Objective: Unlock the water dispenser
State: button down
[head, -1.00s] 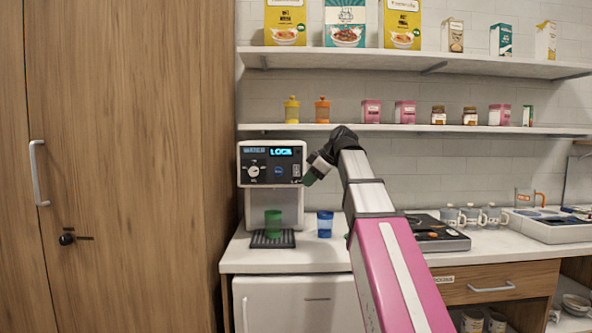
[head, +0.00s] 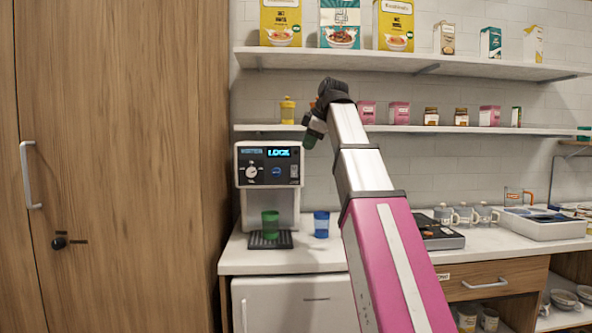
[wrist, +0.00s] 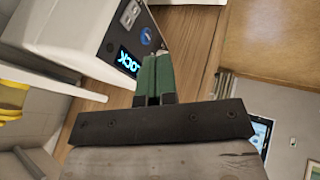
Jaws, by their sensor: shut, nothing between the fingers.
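The white water dispenser (head: 270,205) stands on the counter at the left, beside the wooden cabinet. Its black panel (head: 268,166) has a lit blue display reading LOCK, a white dial, a blue round button and a pale switch at the right. A green cup (head: 270,224) stands on its drip tray. My gripper (head: 312,137) is just above and right of the dispenser's top, apart from the panel. In the wrist view the green fingers (wrist: 155,78) are together and empty, with the LOCK display (wrist: 128,62) just beyond them.
A blue cup (head: 321,224) stands on the counter right of the dispenser. The lower shelf (head: 400,129), with a yellow bottle (head: 288,110) and small boxes, is close to my gripper. A dark hob (head: 440,236) and mugs are further right.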

aim_at(292, 173)
jog(key=shift+f, duration=0.1)
jog(key=w+a+f, duration=0.3)
jog(key=w+f, duration=0.5)
jog(key=f, duration=0.1)
jog(key=shift+a, duration=0.25)
jog(key=shift+f, duration=0.1)
jog(key=shift+w+f, duration=0.1)
jog(key=shift+w, duration=0.1)
dwell(0.4)
jog(key=shift+r, duration=0.85)
